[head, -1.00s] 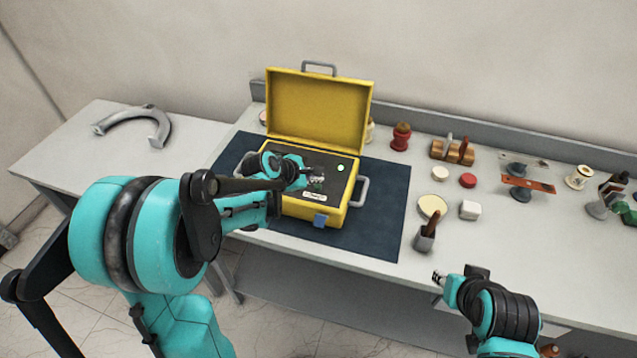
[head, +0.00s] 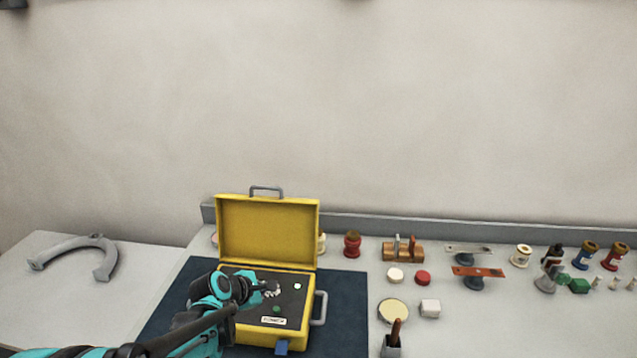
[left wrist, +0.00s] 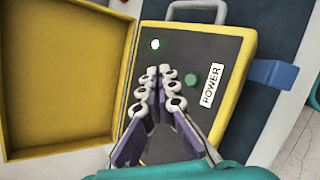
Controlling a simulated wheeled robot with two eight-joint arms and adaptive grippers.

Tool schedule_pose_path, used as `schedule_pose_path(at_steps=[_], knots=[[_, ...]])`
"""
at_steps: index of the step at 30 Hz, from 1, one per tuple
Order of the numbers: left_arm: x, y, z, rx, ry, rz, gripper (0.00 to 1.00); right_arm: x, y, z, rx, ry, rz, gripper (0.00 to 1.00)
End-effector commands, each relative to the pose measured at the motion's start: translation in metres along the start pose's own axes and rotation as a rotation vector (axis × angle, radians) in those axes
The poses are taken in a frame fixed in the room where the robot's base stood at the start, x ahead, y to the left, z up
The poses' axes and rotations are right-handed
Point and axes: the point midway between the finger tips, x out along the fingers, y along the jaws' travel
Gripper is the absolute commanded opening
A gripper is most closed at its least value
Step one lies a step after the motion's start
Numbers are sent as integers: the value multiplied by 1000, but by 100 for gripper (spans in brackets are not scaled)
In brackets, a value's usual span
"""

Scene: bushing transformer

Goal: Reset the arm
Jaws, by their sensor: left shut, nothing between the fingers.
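My left gripper (head: 272,291) is over the dark panel of the open yellow case (head: 261,339). In the left wrist view my left gripper (left wrist: 164,72) is shut and empty, with its fingertips together between a white lit round (left wrist: 155,44) and a green button (left wrist: 191,80). A white label reading POWER (left wrist: 212,84) lies beside the green button. The green button also shows in the head view (head: 276,309), below the fingertips. I cannot tell whether the fingertips touch the panel. My right gripper is out of view.
The case stands on a dark blue mat (head: 346,315) with its lid raised. A grey horseshoe-shaped piece (head: 75,247) lies at left.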

Motion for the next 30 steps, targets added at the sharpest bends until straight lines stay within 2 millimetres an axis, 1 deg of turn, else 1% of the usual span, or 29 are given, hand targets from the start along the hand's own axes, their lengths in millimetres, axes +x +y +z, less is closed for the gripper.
schedule_pose_path(at_steps=[2,5,7,11,15,18,21,25,27,30], knots=[[-6,-9,2,74,13,-5,0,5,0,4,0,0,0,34],[-22,-28,4,263,44,-19,0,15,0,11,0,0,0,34],[-36,-48,5,447,74,-37,0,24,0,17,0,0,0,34],[-64,-89,0,822,129,-83,0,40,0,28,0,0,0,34],[-90,-136,-13,1224,180,-150,0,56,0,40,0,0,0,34],[-104,-167,-26,1489,206,-204,0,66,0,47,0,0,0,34],[-113,-191,-38,1704,224,-255,0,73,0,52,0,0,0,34],[-119,-210,-50,1884,237,-303,0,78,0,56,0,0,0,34],[-121,-214,-53,1936,240,-317,0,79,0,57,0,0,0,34],[-123,-216,-54,1965,242,-325,0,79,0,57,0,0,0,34]])
